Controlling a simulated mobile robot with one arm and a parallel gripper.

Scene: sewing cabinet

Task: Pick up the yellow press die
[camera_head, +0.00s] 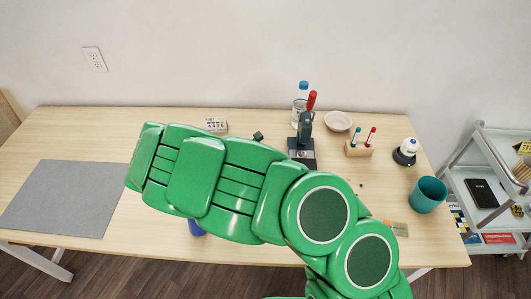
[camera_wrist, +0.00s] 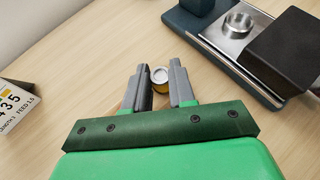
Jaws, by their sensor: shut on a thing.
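The yellow press die (camera_wrist: 161,80) is a small round piece with a pale metal top, seen in the wrist view between the fingertips. My gripper (camera_wrist: 159,76) is shut on it, one grey finger on each side. The die is partly hidden by the fingers, and I cannot tell whether it touches the table. In the head view my green arm hides the die and most of the gripper; a small dark part shows past the arm's far edge.
A press (camera_head: 302,150) with a red handle stands right of the gripper; its metal base (camera_wrist: 225,40) is close in the wrist view. A small white printed box (camera_head: 215,124) stands left. A bowl (camera_head: 338,121), wooden rack (camera_head: 358,150) and teal cup (camera_head: 428,194) are farther right.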

